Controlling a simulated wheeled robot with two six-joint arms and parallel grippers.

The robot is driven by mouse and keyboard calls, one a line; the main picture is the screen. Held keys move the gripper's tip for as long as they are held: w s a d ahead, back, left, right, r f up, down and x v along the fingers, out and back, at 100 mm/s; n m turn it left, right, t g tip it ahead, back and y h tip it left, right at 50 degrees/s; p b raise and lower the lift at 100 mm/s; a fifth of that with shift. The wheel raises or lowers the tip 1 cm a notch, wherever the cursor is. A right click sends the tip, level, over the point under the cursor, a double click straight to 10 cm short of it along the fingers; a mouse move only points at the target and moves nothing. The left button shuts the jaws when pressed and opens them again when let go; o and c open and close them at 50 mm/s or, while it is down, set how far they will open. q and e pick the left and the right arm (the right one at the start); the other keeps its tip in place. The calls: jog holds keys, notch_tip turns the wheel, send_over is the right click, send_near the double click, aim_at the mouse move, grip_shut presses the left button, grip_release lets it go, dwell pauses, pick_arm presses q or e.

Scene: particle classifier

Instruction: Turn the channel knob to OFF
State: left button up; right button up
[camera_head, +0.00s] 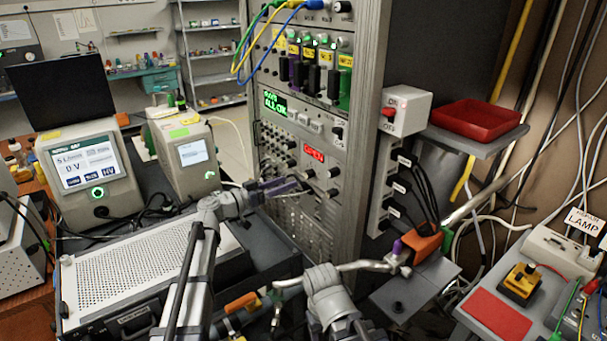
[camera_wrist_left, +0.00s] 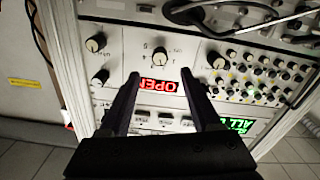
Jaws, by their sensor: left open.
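The rack panel (camera_head: 300,210) has a lit red display (camera_head: 313,154) with several small dark knobs below and beside it. I cannot read which one is the channel knob. My left gripper (camera_head: 300,186) is in front of this panel, below the display. In the left wrist view the gripper (camera_wrist_left: 160,78) is open and empty, with the red display (camera_wrist_left: 158,85) reading OPEN between its fingers. A round knob (camera_wrist_left: 159,56) sits just beyond the fingertips, roughly centred between them; contact is not visible. Another knob (camera_wrist_left: 215,60) is right of it. My right gripper's jaws are not clear.
A switch box (camera_head: 404,110) with a red switch and a shelf with a red tray (camera_head: 476,119) are right of the rack. A perforated instrument (camera_head: 150,262) lies below my left arm. Cables hang over the rack's top and along the right side.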

aim_at(305, 176)
pick_arm(q)
jog(key=x, duration=0.7)
jog(key=shift+w+d, duration=0.15)
jog(key=shift+d, duration=0.1)
grip_shut()
dwell(0.3)
